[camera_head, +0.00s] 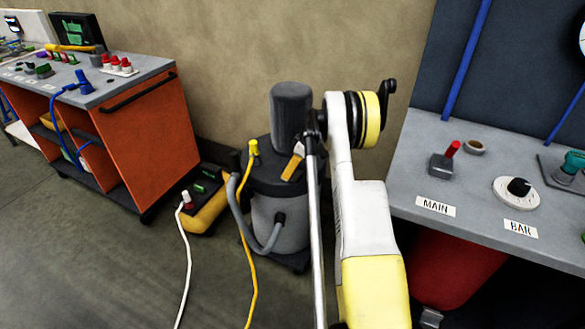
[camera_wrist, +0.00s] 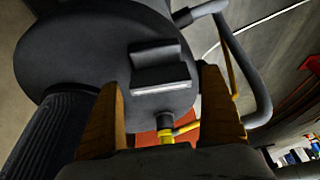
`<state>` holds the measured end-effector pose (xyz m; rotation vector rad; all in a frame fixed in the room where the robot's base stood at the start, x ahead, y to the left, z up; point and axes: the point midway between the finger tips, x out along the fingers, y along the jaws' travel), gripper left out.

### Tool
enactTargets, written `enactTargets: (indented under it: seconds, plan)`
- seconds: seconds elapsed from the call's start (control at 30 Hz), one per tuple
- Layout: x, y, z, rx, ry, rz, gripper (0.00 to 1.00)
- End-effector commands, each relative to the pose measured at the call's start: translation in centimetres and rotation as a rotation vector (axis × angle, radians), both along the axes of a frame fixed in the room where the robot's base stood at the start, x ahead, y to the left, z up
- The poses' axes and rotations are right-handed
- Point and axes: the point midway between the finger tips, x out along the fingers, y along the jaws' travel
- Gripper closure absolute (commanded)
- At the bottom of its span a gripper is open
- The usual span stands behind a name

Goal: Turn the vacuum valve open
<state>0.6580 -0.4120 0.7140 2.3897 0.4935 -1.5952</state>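The vacuum unit (camera_head: 278,218) stands on the floor against the wall, a grey drum with a dark lid (camera_wrist: 80,45) and an upright dark cylinder (camera_head: 291,112). On the lid, the wrist view shows a grey raised block (camera_wrist: 158,68) with a pale front edge and a yellow fitting (camera_wrist: 165,128). Which part is the valve's handle I cannot tell for sure. My gripper (camera_head: 294,163) is low over the lid. In the wrist view my gripper (camera_wrist: 162,82) is open and empty, its tan fingers either side of the block. Contact cannot be judged.
A grey hose (camera_head: 240,210) loops at the drum's left, with a yellow hose (camera_head: 250,270) beside it. A yellow-and-black box (camera_head: 207,205) sits left of the unit. A bench with MAIN and BAR labels (camera_head: 470,185) is close at the right; an orange cart (camera_head: 150,130) stands left.

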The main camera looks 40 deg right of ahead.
Motion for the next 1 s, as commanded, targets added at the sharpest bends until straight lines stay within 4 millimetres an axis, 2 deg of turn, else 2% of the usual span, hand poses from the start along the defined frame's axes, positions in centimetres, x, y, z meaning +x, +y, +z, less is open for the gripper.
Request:
enactTargets:
  seconds: [0.2, 0.33, 0.7, 0.83, 1.0]
  plan:
    - [0.0, 0.0, 0.0, 0.000, 0.000, -0.001, 0.06]
    - [-0.4, -0.2, 0.9, 0.000, 0.000, -0.001, 0.06]
    - [-3.1, -1.3, 8.1, 0.000, 0.000, -0.001, 0.06]
    - [-3.8, -1.6, 10.0, 0.000, 0.000, -0.001, 0.06]
    - [-4.2, -1.8, 11.0, 0.000, 0.000, -0.001, 0.06]
